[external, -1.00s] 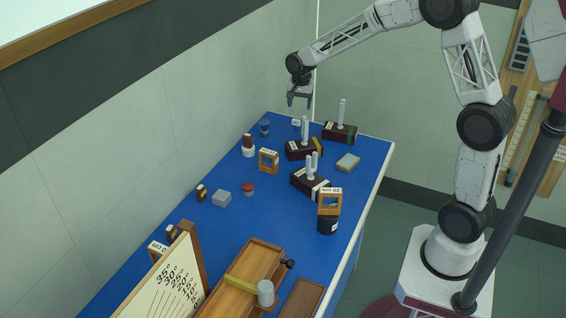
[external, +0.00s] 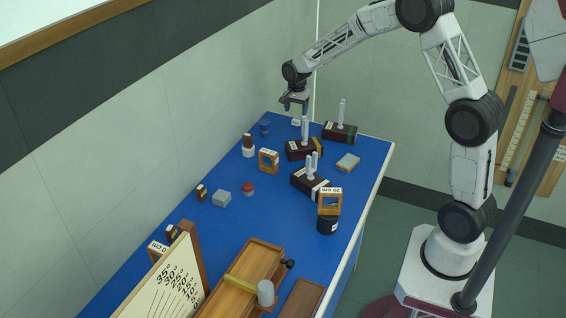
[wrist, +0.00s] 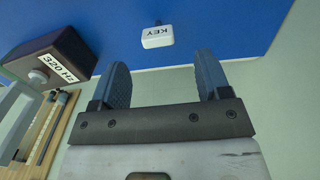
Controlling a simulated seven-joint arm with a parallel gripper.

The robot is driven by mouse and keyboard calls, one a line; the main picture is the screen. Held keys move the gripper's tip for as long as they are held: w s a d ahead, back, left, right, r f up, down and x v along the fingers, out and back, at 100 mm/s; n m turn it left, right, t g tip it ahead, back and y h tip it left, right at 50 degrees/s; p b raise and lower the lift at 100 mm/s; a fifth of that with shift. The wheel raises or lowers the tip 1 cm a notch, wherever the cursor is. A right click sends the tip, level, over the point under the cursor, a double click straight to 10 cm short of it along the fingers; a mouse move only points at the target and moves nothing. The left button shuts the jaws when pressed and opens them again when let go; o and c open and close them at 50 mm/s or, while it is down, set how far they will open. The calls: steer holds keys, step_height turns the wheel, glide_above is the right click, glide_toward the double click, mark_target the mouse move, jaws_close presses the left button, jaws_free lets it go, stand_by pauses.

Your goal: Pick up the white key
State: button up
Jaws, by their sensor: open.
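The white key (wrist: 157,37) lies on the blue table top, with the word KEY on its white tag and a small dark part beyond it. In the external view the white key (external: 296,122) sits near the table's far end, partly close to my gripper in the picture. My gripper (external: 293,110) is above the far end of the table. In the wrist view my gripper (wrist: 161,82) is open and empty, and the key shows ahead of the fingertips, between their lines and apart from them.
Tuning-fork boxes (external: 304,149) stand nearby in the external view. A blue-lidded jar (external: 265,128) is left of the key. The wall (external: 240,90) runs along the table's left edge.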

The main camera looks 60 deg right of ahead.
mark_target(297, 122)
steer(key=shift+f, duration=0.8)
steer(key=shift+s+a+f, duration=0.1)
steer(key=shift+f, duration=2.5)
steer(key=shift+c, duration=0.3)
steer(key=c, duration=0.9)
